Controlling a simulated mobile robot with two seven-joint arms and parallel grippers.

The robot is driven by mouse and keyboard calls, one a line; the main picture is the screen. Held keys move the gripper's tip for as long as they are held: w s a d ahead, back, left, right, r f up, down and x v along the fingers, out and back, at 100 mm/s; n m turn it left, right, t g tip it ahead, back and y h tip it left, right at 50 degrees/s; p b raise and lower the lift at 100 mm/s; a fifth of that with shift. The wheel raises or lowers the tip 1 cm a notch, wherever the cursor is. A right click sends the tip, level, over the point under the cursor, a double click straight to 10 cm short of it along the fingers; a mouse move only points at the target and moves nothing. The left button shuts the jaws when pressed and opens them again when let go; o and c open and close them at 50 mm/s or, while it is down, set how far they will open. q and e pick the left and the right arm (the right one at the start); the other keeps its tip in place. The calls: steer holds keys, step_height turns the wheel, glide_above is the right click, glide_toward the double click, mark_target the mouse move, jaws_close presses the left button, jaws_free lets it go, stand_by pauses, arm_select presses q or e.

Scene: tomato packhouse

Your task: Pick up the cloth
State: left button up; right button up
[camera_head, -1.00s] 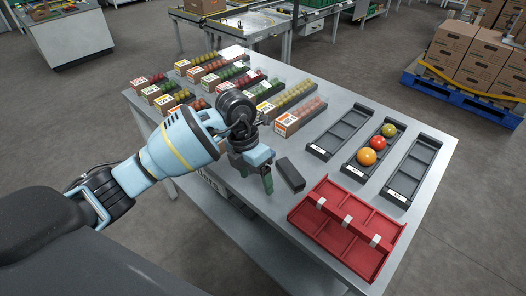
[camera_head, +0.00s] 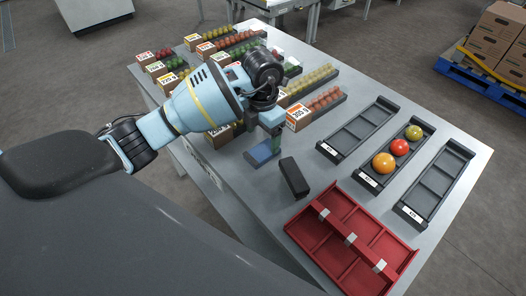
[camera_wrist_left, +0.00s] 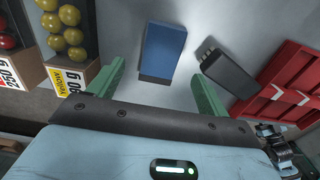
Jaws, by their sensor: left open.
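The cloth appears to be the blue, flat, rectangular piece (camera_wrist_left: 163,50) on the grey table in the left wrist view. It lies just beyond and between my fingertips, with a dark band along its near edge. In the head view a part of the blue cloth (camera_head: 259,154) shows beside my left gripper (camera_head: 270,143), which hides the rest. My left gripper (camera_wrist_left: 157,78) has two green fingers, spread apart with nothing between them. I cannot tell its exact height above the table. My right gripper is in neither view.
A dark block (camera_head: 294,178) with metal prongs in the wrist view lies right of the cloth. A red divided tray (camera_head: 328,258) and black trays (camera_head: 333,152) stand further right. Tomato punnets (camera_head: 299,119) fill the far left side. Bare table surrounds the cloth.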

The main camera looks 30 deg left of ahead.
mark_target(263, 150)
arm_select(q)
steer(key=shift+f, duration=0.2)
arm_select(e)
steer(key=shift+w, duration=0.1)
arm_select(q)
step_height(263, 150, down, 5)
steer(key=shift+r, duration=0.1)
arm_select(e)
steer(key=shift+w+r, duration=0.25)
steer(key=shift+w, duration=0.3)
arm_select(q)
steer(key=c, duration=1.1)
steer(key=shift+o, duration=0.2)
step_height(263, 150, up, 8)
steer(key=shift+r, duration=0.95)
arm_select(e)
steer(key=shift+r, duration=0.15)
